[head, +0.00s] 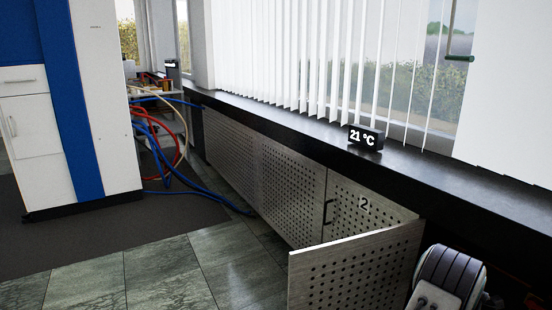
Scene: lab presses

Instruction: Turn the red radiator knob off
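I cannot make out the red radiator knob in the head view. A perforated metal cover door (352,268) stands swung open at the lower middle, below the window sill. The space behind it at the lower right is dark and partly hidden by a rounded white and black part that looks like my own arm. Some dim reddish shapes show at the far lower right edge, too dark to identify. My gripper's fingers are not visible.
A perforated panel marked 2 (362,208) has a dark handle. A 21 °C display (366,137) stands on the black sill (425,170). Hoses (170,165) hang at the back left by a white and blue cabinet (105,100). The tiled floor (170,270) in front is clear.

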